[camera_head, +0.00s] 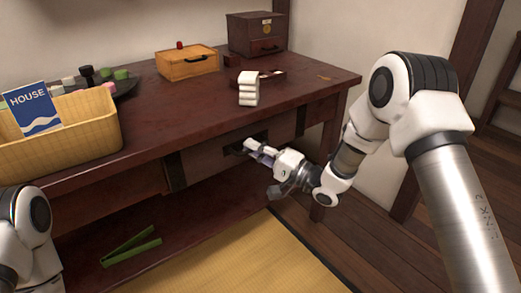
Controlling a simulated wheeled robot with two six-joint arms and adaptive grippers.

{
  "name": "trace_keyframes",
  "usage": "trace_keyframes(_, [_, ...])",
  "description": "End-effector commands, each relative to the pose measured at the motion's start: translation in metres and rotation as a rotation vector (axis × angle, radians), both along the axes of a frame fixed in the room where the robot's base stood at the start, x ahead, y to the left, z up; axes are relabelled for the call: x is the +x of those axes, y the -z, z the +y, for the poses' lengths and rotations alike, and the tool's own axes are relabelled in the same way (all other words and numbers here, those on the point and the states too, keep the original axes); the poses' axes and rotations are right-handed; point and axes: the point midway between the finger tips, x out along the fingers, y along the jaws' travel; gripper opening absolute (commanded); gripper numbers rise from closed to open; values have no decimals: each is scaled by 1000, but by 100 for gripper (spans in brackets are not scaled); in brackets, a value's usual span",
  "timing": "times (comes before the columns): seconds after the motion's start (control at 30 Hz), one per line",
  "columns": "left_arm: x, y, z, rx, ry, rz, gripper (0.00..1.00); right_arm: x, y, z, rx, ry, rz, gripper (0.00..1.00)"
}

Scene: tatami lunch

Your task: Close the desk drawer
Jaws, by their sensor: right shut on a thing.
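The desk (190,116) is dark reddish-brown wood, with a drawer (212,160) in its front below the top. My right gripper (254,150) is at the drawer front, with its fingers at the dark handle area (233,149). It is shut on the drawer handle, which the fingers mostly hide. I cannot tell exactly how far the drawer stands out; its front looks close to the desk front. Of my left arm only a white joint shows at the lower left; its gripper is out of view.
Green tongs (131,246) lie below. A tatami mat (235,262) covers the floor in front.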

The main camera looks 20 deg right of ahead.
Motion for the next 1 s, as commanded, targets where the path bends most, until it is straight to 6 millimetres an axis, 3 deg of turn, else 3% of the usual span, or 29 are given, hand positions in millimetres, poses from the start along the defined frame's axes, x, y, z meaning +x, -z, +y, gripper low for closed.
trace_keyframes(0.17, [0, 1, 0, 0, 0, 0, 36, 2, -3, -1, 2, 6, -7, 0])
trace_keyframes(0.27, [0, 1, 0, 0, 0, 0, 36, 2, -3, -2, 2, 7, -7, 34])
trace_keyframes(0.3, [0, 1, 0, 0, 0, 0, 36, 2, -3, -2, 2, 6, -7, 36])
trace_keyframes(0.73, [0, 1, 0, 0, 0, 0, 36, -4, 0, -7, 3, 6, -3, 36])
trace_keyframes(1.0, [0, 1, 0, 0, 0, 0, 36, -48, 11, -50, 8, 10, -3, 36])
